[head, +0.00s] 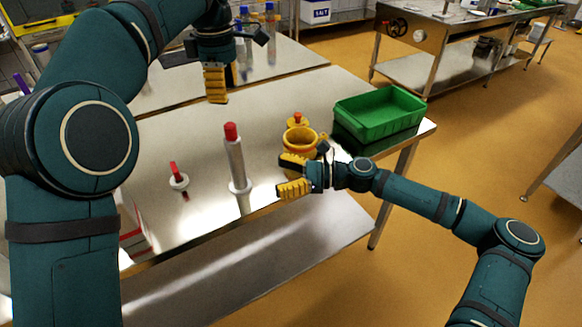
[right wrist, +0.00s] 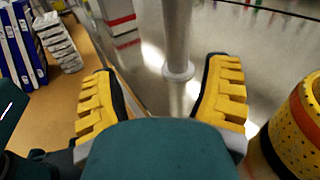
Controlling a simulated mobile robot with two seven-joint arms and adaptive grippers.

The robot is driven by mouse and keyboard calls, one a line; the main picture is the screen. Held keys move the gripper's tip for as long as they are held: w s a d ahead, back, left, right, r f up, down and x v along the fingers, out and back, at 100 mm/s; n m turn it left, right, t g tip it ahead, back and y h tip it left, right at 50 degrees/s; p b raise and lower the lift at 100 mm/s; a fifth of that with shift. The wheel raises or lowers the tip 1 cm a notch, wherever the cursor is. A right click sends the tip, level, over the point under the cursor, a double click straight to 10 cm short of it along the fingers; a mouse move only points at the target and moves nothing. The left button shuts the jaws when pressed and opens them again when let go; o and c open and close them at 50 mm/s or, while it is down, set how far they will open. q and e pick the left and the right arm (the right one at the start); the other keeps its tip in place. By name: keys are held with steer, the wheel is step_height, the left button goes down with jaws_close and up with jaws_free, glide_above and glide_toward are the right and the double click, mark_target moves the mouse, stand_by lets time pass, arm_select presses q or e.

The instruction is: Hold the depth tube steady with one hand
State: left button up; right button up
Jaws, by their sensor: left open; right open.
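The depth tube (head: 235,160), a pale upright cylinder with a red cap and a flanged foot, stands on the steel table. It also shows in the right wrist view (right wrist: 177,40), upright and ahead of my fingers, roughly between them. My right gripper (head: 290,175) is open and empty, to the right of the tube and apart from it. In the right wrist view its yellow fingers (right wrist: 165,100) are spread wide. My left gripper (head: 215,85) hangs above the table, behind the tube in the picture, with nothing seen in it; its fingers overlap from this angle.
A yellow-orange mould (head: 300,140) is close beside my right gripper, also in the right wrist view (right wrist: 301,125). A green crate (head: 378,113) sits at the right end of the steel table (head: 200,225).

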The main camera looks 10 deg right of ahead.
mark_target(236, 164)
steer(key=shift+w+d+r+m+t, duration=0.2)
steer(key=shift+w+d+m+t, duration=0.1)
steer(key=shift+d, duration=0.3)
steer(key=shift+w+d+r+m+t, duration=0.2)
steer(key=shift+w+d+m, duration=0.1)
steer(key=shift+d, duration=0.3)
steer(key=shift+w+a, duration=0.1)
steer(key=x, duration=1.3)
steer(key=shift+a+r, duration=0.15)
steer(key=shift+a, duration=0.05)
